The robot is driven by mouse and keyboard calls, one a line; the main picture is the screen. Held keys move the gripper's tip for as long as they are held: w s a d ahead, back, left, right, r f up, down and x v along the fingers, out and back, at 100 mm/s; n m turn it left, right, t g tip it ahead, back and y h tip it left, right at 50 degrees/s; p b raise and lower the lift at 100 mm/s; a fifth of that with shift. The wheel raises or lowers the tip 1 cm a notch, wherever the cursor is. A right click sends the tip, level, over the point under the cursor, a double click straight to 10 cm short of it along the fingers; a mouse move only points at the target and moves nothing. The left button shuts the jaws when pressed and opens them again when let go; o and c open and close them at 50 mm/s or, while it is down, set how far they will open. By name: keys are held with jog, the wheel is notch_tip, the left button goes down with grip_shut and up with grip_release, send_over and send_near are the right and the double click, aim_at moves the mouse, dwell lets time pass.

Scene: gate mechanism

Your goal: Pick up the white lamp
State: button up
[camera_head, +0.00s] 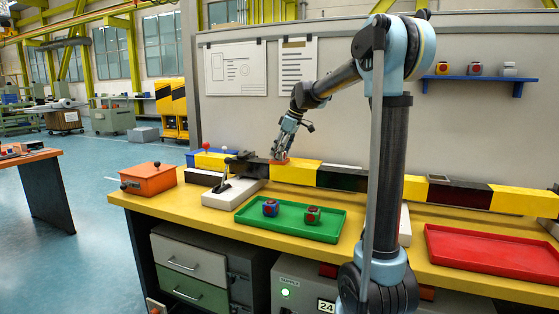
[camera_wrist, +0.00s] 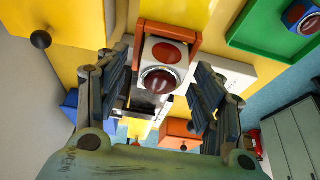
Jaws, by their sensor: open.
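A white block-shaped lamp with red round faces (camera_wrist: 149,54) sits in an orange-red bracket (camera_wrist: 194,41) in the wrist view. My gripper (camera_wrist: 163,78) is open, with one finger on each side of the lamp. Clear gaps show beside it, and I cannot tell whether anything touches. In the head view my gripper (camera_head: 281,152) points down over the orange-red bracket (camera_head: 279,161) on the yellow and black beam. The lamp itself is too small or hidden to make out there.
A green tray (camera_head: 289,225) holds a blue cube (camera_head: 271,208) and a green cube (camera_head: 313,215), both with red faces. A red tray (camera_head: 490,252) is at the right. An orange box (camera_head: 148,180) stands at the left. A blue wall shelf (camera_head: 470,79) holds small blocks.

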jog(key=c, duration=1.3)
jog(key=shift+o, duration=0.2)
jog(key=shift+r, duration=0.1)
